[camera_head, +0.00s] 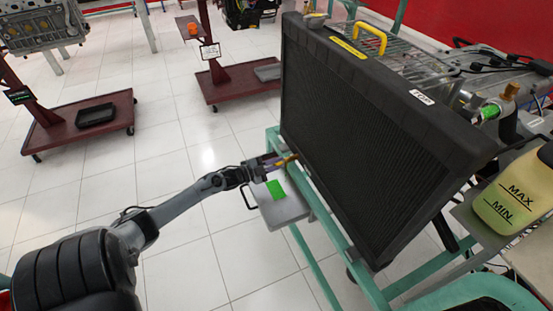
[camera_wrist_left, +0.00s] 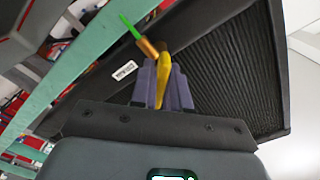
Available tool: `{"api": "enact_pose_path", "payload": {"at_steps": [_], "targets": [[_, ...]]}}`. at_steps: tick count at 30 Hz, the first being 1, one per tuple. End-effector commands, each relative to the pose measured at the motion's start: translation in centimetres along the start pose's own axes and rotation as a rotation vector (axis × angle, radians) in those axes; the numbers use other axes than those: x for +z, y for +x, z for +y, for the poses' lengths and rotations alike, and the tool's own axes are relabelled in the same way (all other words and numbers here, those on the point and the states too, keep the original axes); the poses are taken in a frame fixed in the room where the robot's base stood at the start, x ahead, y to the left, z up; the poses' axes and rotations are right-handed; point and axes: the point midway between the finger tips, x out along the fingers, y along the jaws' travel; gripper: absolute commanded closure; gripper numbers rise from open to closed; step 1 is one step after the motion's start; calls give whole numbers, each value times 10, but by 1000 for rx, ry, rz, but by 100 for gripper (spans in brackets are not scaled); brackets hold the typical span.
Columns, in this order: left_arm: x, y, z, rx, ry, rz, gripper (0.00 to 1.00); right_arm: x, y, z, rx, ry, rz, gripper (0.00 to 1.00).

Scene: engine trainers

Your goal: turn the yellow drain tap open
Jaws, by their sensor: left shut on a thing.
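The yellow drain tap (camera_head: 287,160) is low on the left edge of the black radiator (camera_head: 370,130). In the left wrist view the tap's yellow handle (camera_wrist_left: 163,78) stands between the fingers, with a brass body (camera_wrist_left: 147,46) and a green piece (camera_wrist_left: 131,27) beyond it. My left gripper (camera_head: 276,163) is shut on the tap handle; it also shows in the left wrist view (camera_wrist_left: 163,90). The fingers partly cover the tap in the head view. My right gripper is not in view.
A grey tray with a green patch (camera_head: 292,210) sits under the tap beside the teal frame (camera_head: 306,255). A yellowish coolant bottle (camera_head: 515,190) is at the right. Red-brown stands (camera_head: 92,125) are on the tiled floor at the left. Floor around my left arm is clear.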

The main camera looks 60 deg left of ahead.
Motion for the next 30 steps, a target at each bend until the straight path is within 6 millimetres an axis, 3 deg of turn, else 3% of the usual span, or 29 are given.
{"api": "enact_pose_path", "payload": {"at_steps": [12,30], "targets": [[-1,0,-2,-1,-398,-1,100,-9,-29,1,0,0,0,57],[0,0,0,-1,-790,-2,100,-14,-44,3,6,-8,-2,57]]}}
